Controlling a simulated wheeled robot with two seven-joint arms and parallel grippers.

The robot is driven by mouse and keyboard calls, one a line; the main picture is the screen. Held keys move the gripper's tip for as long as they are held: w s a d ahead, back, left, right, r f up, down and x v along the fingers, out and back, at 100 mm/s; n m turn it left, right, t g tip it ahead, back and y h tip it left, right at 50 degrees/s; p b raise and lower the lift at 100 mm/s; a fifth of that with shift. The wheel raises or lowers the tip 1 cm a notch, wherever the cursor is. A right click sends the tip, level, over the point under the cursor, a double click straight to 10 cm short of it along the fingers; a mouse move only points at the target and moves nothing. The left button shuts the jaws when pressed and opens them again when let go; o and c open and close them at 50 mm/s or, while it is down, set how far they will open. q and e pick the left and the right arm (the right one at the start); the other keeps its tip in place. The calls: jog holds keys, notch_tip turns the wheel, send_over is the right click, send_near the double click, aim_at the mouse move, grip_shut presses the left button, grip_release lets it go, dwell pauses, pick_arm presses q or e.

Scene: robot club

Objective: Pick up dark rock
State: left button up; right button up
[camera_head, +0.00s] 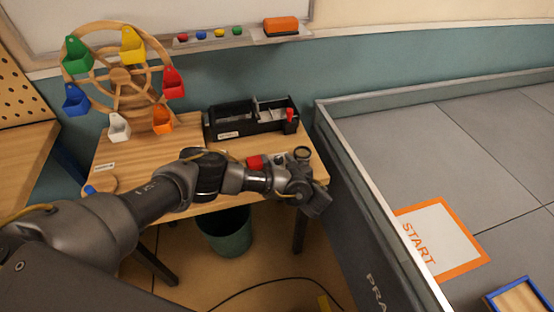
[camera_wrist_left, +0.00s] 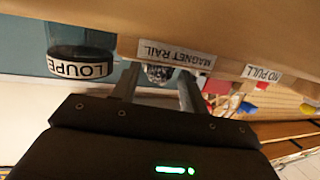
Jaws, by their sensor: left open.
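A dark, speckled lump that looks like the dark rock (camera_wrist_left: 158,73) shows between my left fingers in the left wrist view, by the MAGNET RAIL label (camera_wrist_left: 175,54). In the head view a small dark patch (camera_head: 279,159) beside my wrist may be the same rock; my arm hides most of that spot. My left gripper (camera_wrist_left: 158,88) is open, with one finger on each side of the lump. I cannot tell whether they touch it. In the head view the left gripper (camera_head: 303,184) is over the table's right front corner. My right gripper is not in view.
A round loupe (camera_wrist_left: 80,60) stands close beside the fingers. A black tray (camera_head: 222,131) and a wooden wheel with coloured bins (camera_head: 122,76) stand behind on the table (camera_head: 188,140). A low-walled arena (camera_head: 345,170) is at right.

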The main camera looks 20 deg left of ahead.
pick_arm(q)
jog(key=c, duration=0.8)
